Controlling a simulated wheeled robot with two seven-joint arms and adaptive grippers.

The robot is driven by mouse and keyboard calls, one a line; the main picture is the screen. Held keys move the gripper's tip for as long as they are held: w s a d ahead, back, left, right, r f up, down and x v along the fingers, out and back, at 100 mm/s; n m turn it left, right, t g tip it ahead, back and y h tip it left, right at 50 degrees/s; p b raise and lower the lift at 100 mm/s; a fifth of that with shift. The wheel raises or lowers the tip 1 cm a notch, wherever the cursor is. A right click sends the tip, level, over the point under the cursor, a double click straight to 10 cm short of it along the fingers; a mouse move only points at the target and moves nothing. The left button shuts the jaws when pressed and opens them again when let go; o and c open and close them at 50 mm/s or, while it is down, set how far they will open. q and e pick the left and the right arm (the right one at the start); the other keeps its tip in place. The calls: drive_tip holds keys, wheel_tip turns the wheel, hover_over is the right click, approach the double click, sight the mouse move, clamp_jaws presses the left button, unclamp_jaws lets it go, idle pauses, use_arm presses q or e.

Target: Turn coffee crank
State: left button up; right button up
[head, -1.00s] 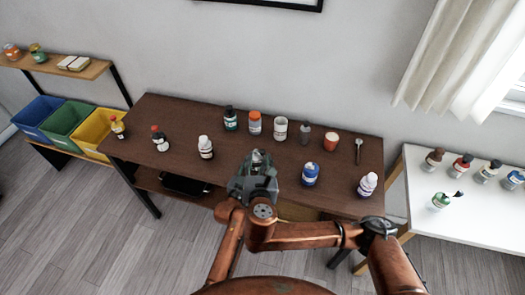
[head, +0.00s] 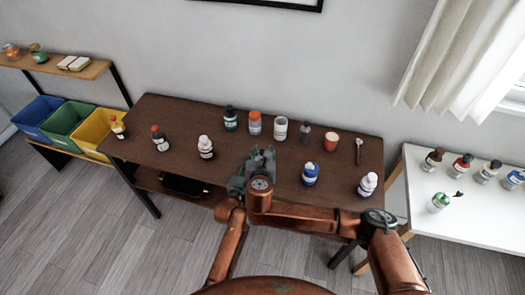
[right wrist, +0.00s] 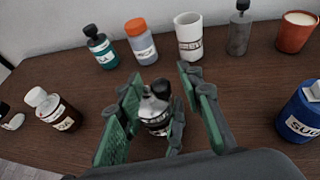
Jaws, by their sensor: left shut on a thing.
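A small coffee grinder (right wrist: 153,108) with a silver top, a black knob and a dark labelled body shows in the right wrist view. My right gripper (right wrist: 158,88) is open, with its green-padded fingers on either side of it and visible gaps. In the head view my right gripper (head: 263,157) is above the front middle of the brown table and hides most of the grinder. My left gripper (head: 237,187) is just below and left of it, shut on the grinder; its fingers are largely hidden.
A white cup (head: 280,128) and an orange-brown cup (head: 331,142) stand behind. A white table (head: 470,215) is at the right.

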drive_tip(key=shift+w, duration=0.15)
clamp_jaws()
idle(0.4)
